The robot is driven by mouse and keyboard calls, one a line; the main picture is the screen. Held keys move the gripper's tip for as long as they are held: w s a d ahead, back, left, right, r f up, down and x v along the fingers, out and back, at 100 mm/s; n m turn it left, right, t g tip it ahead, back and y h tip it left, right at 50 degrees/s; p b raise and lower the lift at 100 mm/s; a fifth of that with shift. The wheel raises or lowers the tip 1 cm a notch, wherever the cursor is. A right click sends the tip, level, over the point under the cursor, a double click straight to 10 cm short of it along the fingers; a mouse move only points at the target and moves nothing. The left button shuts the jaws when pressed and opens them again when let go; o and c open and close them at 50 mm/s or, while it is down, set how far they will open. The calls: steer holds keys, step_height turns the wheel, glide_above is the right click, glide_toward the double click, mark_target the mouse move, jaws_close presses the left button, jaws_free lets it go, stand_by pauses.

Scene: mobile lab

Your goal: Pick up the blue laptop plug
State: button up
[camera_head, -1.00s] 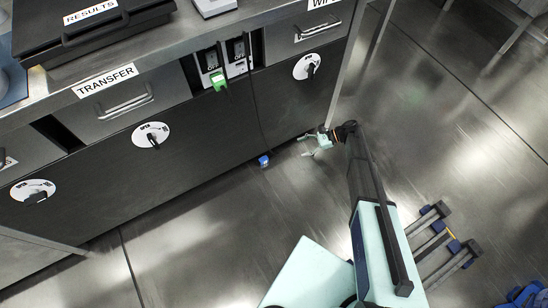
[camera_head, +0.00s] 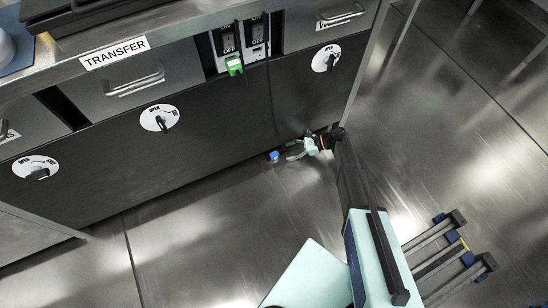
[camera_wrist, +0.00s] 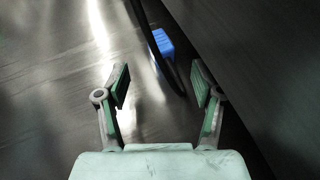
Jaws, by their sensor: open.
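The blue laptop plug (camera_head: 274,156) lies on the metal floor at the foot of the dark cabinet front, with a black cable rising from it. In the wrist view the blue plug (camera_wrist: 162,42) is beyond the fingertips, near the middle of the gap, and its cable curves down between the fingers. My gripper (camera_head: 290,150) is open and empty, low by the floor, just right of the plug in the head view. In the wrist view both fingers of my gripper (camera_wrist: 162,86) stand wide apart and do not touch the plug.
The cabinet front (camera_head: 200,150) rises beside the plug, with round dial plates (camera_head: 160,118) and a drawer labelled TRANSFER (camera_head: 135,85). A green plug (camera_head: 233,65) sits in the switch panel (camera_head: 240,42) above. A table leg (camera_head: 365,75) stands to the right.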

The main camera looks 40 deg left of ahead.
mark_target(279, 154)
steer(key=shift+b+x, duration=1.65)
steer(key=shift+x, duration=1.15)
jaws_close()
